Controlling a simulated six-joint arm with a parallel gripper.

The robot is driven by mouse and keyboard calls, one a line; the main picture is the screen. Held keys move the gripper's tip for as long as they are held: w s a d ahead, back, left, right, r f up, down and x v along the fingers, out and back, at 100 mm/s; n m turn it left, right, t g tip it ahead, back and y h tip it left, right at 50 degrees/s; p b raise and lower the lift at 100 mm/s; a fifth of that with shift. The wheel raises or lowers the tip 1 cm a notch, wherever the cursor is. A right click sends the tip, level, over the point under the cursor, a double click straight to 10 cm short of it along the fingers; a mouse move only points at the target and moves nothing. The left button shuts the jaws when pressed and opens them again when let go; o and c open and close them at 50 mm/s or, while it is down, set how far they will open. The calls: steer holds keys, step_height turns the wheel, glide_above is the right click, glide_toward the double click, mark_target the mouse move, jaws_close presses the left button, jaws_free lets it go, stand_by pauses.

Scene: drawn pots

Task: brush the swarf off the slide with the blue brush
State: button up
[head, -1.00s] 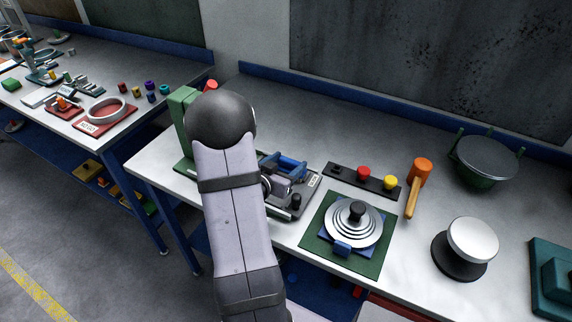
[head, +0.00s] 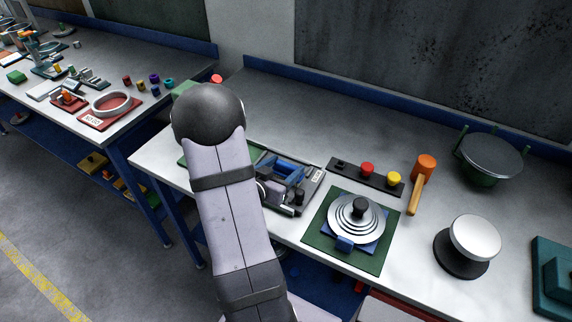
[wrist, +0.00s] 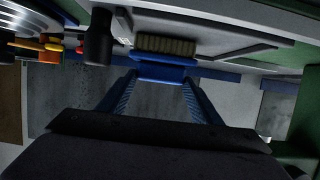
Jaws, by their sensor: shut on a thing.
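The blue brush (wrist: 165,62) is between the fingers of my gripper (wrist: 160,80) in the wrist view, with its pale bristles (wrist: 166,45) toward the top. The bristles are close to a grey rail of the slide (wrist: 222,48); I cannot tell whether they touch. In the head view the slide's machine has a dark grey base (head: 299,207) with blue parts on it, beside my arm. My arm hides my gripper's hold and the machine's left part there. No swarf can be made out.
A green mat (head: 322,245) carrying a stepped silver disc (head: 347,214) lies right of the machine. A button strip (head: 345,175), an orange-headed mallet (head: 425,166), a green pot (head: 489,158) and a silver-topped knob (head: 475,238) stand farther right. The bench behind is clear.

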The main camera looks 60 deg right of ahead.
steer(key=shift+a, duration=0.15)
steer(key=shift+w+a, duration=0.1)
steer(key=shift+a, duration=0.45)
steer(key=shift+a+f, duration=0.1)
steer(key=shift+a, duration=0.5)
steer(key=shift+c, duration=1.4)
steer(key=shift+a, duration=0.85)
steer(key=shift+c, duration=0.2)
steer(key=shift+f, duration=0.1)
step_height(320, 180, up, 6)
steer(key=p, duration=0.5)
steer(key=shift+p, duration=0.3)
